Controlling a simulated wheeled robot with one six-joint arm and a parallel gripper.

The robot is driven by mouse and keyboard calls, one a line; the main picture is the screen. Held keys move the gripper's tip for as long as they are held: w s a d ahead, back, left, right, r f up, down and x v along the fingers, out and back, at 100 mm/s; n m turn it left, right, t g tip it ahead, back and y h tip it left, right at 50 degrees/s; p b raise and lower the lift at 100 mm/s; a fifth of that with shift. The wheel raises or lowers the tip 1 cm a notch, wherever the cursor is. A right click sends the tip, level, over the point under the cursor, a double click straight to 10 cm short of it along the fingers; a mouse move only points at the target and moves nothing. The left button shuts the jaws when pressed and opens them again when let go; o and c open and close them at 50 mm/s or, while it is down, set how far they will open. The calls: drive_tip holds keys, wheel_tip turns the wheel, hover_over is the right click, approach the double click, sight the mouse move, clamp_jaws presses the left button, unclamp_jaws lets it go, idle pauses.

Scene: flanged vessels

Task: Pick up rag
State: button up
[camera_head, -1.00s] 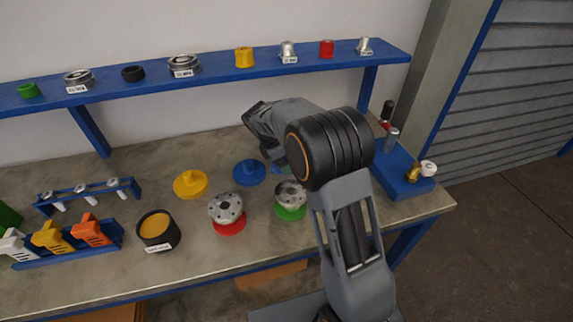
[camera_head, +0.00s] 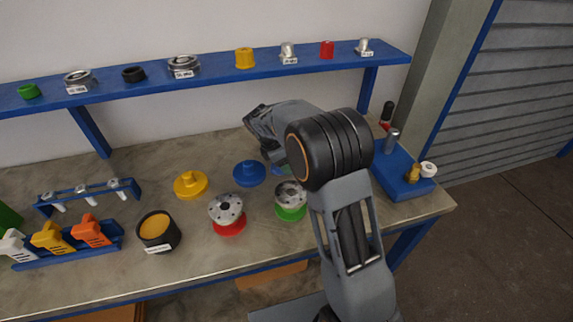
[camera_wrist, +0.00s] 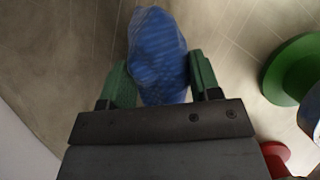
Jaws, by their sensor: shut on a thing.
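The rag (camera_wrist: 157,55) is a blue, patterned, bunched cloth between the green fingers of my gripper (camera_wrist: 160,80) in the wrist view. My gripper is shut on it, with a finger on each side, and the cloth sticks out past the fingertips. In the head view my arm hides the fingers and most of the rag; a small blue patch shows beside the arm, but I cannot tell whether it is the rag.
A green-based flanged vessel (camera_head: 291,203) and a red-based one (camera_head: 227,212) stand close by. A blue flanged piece (camera_head: 249,173) and a yellow one (camera_head: 190,184) lie to the left. A blue shelf (camera_head: 215,72) runs behind; a blue stand (camera_head: 400,178) is at right.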

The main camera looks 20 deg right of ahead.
drive_tip(key=shift+r, duration=0.1)
drive_tip(key=shift+r, duration=0.6)
drive_tip(key=s+a+r, duration=0.7)
drive_tip(key=s+r, duration=0.4)
drive_tip(key=s, duration=0.1)
drive_tip(key=shift+r, duration=0.3)
drive_tip(key=shift+a, duration=0.1)
